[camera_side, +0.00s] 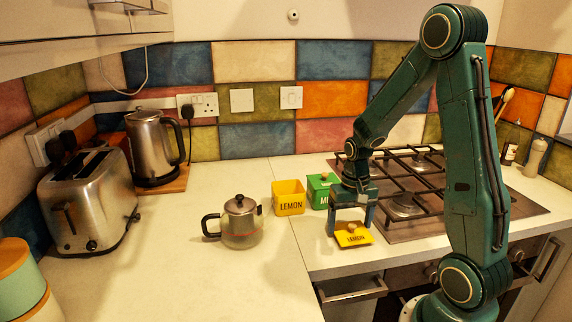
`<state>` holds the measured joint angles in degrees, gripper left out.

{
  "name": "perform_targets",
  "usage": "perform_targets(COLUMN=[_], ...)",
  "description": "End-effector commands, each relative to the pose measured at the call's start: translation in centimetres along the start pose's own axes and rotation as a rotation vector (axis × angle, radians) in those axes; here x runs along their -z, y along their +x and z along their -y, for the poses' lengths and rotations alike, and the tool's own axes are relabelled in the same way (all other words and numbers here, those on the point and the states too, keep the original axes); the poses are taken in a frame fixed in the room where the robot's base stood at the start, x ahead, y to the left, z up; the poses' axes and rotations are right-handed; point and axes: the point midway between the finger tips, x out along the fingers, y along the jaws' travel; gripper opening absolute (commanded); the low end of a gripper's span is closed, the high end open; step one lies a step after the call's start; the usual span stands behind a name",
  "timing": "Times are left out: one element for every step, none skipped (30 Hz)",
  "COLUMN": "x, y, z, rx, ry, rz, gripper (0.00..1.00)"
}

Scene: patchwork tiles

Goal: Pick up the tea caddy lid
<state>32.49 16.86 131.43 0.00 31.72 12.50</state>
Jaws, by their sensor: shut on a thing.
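The yellow tea caddy lid (354,240), marked LEMON and with a small round knob, is at the front right part of the counter, beside the hob. My gripper (351,228) points down over it and is shut on the lid, with one finger at each side. I cannot tell whether the lid touches the counter. The yellow LEMON caddy (289,200) stands without a lid to the left and behind. A green caddy (318,194) stands beside it, partly hidden by my gripper.
A glass teapot (241,226) stands left of the caddies. A gas hob (407,206) with raised black grates lies behind and right of my gripper. A kettle (155,148) and a toaster (90,201) stand at the left.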

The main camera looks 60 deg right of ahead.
Motion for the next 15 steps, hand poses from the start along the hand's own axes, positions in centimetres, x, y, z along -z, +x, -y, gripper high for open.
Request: perform_targets(x=[0.1,0.1,0.1,0.1,0.1,0.1,0.1,0.1,0.1,0.1,0.1,0.1,0.1,0.1,0.1], y=[-0.4,-0.7,-1.1,-1.4,-1.7,-2.2,-2.7,-3.2,-3.8,-4.4,-4.9,-5.8,-6.4,-7.0,-7.9], z=[0.0,0.0,0.0,0.0,0.0,0.0,0.0,0.0,0.0,0.0,0.0,0.0,0.0,0.0,0.0], rx=[0.001,0.001,0.001,0.001,0.001,0.001,0.001,0.001,0.001,0.002,0.001,0.002,0.002,0.002,0.002], ry=[0.0,0.0,0.0,0.0,0.0,0.0,0.0,0.0,0.0,0.0,0.0,0.0,0.0,0.0,0.0], rz=[-0.003,-0.003,-0.003,-0.005,-0.004,-0.005,-0.006,-0.007,-0.006,-0.007,-0.006,-0.007,-0.008,-0.008,-0.008], gripper=[0.59,0.59,0.59,0.59,0.59,0.59,0.59,0.59,0.59,0.59,0.59,0.59,0.59,0.59,0.59])
